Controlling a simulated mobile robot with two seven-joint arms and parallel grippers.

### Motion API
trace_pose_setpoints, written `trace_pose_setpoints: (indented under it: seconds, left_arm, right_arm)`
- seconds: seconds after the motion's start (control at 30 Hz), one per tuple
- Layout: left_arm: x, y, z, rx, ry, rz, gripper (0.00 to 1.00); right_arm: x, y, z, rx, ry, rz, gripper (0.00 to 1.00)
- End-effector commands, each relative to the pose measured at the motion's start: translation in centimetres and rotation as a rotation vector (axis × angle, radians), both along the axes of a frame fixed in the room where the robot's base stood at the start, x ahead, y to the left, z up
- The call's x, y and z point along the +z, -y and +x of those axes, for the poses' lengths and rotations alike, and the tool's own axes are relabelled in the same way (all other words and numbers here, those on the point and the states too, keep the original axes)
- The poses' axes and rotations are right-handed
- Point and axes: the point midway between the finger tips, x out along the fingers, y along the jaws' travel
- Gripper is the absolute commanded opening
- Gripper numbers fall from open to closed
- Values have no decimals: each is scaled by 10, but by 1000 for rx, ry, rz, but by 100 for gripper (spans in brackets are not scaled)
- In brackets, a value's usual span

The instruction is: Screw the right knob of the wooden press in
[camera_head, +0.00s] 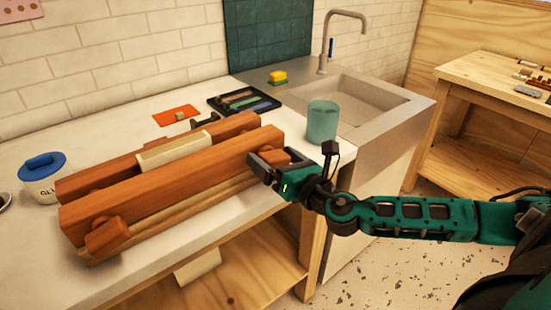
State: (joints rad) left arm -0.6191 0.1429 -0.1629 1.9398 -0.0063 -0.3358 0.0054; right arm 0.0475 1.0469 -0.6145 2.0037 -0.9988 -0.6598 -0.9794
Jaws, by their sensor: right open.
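The wooden press (165,188) lies on the white worktop, with two long reddish-brown beams and a pale block (175,149) between them. Its left knob (108,236) sticks out from the front beam at the near left end. Its right knob (274,157) is at the far right end, partly hidden by my right gripper. My right gripper (271,163) is open at the right knob, with its dark fingers close around or beside it. I cannot tell whether they touch it. My left gripper is not in view.
A white glue jar with a blue lid (42,176) stands left of the press. A teal cup (322,121) stands close behind my right gripper, near the sink (362,101). A black tray (225,103) and an orange sheet (176,115) lie behind the press.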

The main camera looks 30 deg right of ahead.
Motion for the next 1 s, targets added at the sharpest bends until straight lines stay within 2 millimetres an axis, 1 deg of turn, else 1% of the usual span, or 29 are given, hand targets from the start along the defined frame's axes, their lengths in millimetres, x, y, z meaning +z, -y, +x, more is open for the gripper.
trace_pose_setpoints:
  seconds: [0.1,0.63,0.83,1.0]
  left_arm:
    - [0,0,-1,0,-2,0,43]
    - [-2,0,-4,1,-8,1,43]
    - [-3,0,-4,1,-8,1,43]
    - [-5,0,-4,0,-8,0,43]
  right_arm:
    - [0,0,0,0,0,0,96]
    - [0,0,0,-1,1,0,45]
    - [0,0,0,-1,0,12,44]
    - [-1,1,0,-1,-4,65,44]
